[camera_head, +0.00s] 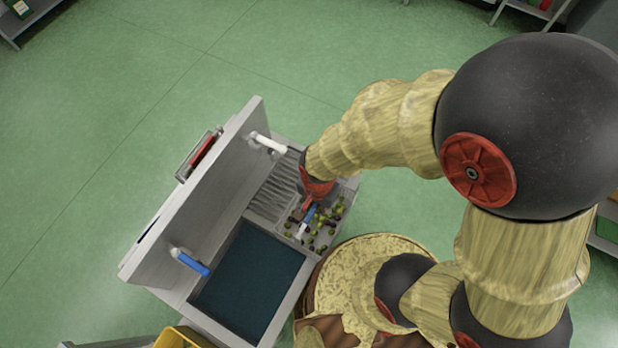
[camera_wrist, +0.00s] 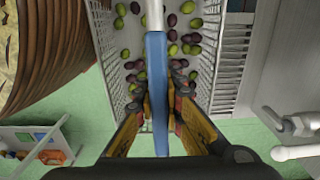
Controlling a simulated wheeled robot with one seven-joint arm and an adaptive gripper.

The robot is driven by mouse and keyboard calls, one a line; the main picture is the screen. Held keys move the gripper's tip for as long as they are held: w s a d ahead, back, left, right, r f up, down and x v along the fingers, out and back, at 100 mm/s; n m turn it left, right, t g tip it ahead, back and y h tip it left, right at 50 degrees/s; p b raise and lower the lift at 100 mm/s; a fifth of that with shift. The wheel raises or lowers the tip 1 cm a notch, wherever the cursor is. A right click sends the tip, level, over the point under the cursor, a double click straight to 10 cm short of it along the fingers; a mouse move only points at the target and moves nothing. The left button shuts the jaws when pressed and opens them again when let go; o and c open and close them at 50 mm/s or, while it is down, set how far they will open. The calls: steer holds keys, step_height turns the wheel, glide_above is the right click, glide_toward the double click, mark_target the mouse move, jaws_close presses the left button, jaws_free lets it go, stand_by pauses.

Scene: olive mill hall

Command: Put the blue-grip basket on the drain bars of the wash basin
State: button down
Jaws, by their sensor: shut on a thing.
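The blue-grip basket (camera_wrist: 207,62) is a pale wire basket holding green and dark olives. In the head view the basket (camera_head: 296,237) is at the right end of the wash basin (camera_head: 223,318), beside the drain bars. Its blue grip (camera_wrist: 157,75) runs between the fingers of my gripper (camera_wrist: 160,100), which is shut on it. In the head view my gripper (camera_head: 313,203) comes down from above and hides part of the basket. The drain bars (camera_head: 268,198) look bare; they also show right of the basket in the wrist view (camera_wrist: 231,65). I cannot tell the basket's height above the basin.
A tall back panel (camera_head: 195,205) stands along the basin's left side, with a white-handled tap (camera_head: 268,142) and a blue-handled tap (camera_head: 190,262). The basin's dark compartment (camera_head: 250,280) lies below the bars. A yellow crate (camera_head: 182,338) is at the bottom edge.

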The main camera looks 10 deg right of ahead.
steer(key=w+f, duration=0.1)
steer(key=w, duration=0.2)
steer(key=w+f, duration=0.2)
steer(key=w, duration=0.1)
steer(key=w+f, duration=0.1)
steer(key=w, duration=0.2)
steer(key=shift+a+f, duration=0.15)
steer(key=shift+a, duration=0.2)
steer(key=w+f, duration=0.4)
steer(key=f, duration=0.4)
steer(key=shift+w+a+f, duration=0.15)
steer(key=shift+w+f, duration=0.1)
steer(key=shift+w, duration=0.05)
steer(key=shift+f, duration=0.2)
steer(key=c, duration=1.9)
jaws_free()
